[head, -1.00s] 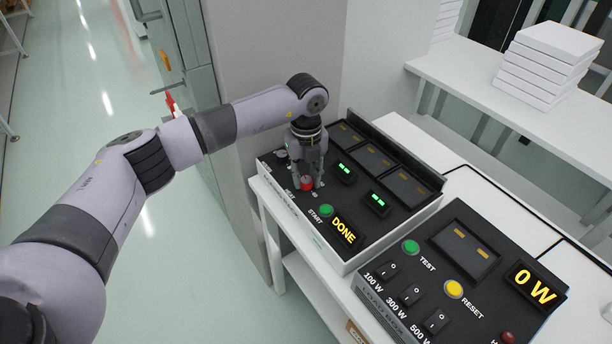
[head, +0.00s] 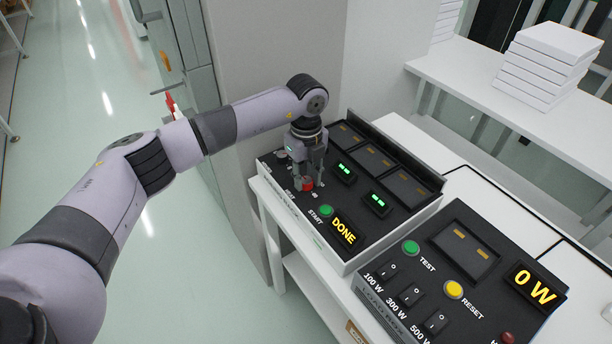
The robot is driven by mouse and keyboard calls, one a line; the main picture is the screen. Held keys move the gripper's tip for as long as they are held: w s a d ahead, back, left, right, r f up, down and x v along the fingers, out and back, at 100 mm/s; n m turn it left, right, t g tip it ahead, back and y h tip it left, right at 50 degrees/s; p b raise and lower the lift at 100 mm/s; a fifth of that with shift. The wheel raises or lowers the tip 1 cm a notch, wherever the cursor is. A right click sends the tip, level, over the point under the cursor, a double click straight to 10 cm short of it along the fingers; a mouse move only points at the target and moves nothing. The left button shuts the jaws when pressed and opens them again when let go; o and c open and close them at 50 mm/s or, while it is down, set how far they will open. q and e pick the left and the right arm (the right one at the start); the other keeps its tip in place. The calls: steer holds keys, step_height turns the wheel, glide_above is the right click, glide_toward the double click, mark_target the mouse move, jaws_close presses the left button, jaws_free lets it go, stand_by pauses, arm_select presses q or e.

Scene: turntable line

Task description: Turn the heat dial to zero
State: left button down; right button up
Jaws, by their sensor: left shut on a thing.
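The heat dial (head: 307,184) is a small red knob on the black top of the left control panel (head: 285,199). My left gripper (head: 306,183) points down from above and is shut on the dial. Its fingers cover much of the knob, and I cannot read the dial's setting. The label beside it is too small and partly hidden. My right gripper is not in view.
A green START button (head: 326,211) and a display reading DONE (head: 344,231) sit right of the dial. A second panel (head: 400,318) with switches, TEST and RESET buttons and a 0 W display stands at the right. White boxes (head: 545,65) are stacked behind.

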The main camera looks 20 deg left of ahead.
mark_target(306, 180)
arm_select(q)
steer(key=c, duration=1.2)
jaws_free()
steer(key=shift+c, duration=0.2)
step_height(306, 180, up, 12)
